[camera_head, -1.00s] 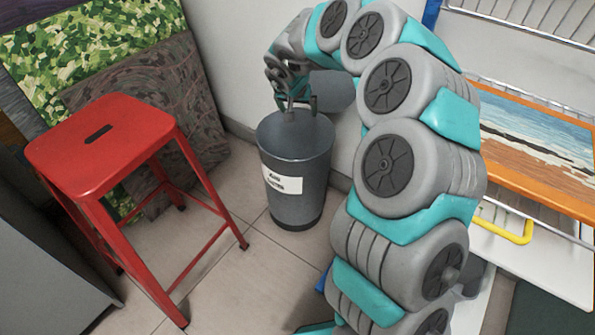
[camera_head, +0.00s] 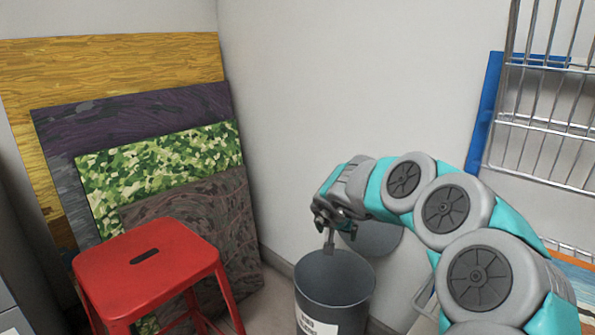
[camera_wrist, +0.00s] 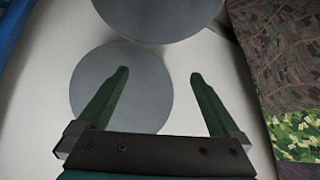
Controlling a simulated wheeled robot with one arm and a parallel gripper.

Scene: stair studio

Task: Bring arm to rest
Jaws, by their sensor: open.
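My gripper (camera_head: 329,248) hangs above the grey bin (camera_head: 335,290), with its fingers pointing down near the rim. In the wrist view its two dark green fingers (camera_wrist: 158,74) are spread apart with nothing held between them. My arm arches in from the lower right. The bin's lower part is cut off by the bottom edge, and a white label shows on its side.
A red stool (camera_head: 147,262) stands left of the bin. Several painted panels, one green (camera_head: 160,165), lean on the wall behind it. A grey round shape (camera_head: 375,238) is partly hidden behind my arm.

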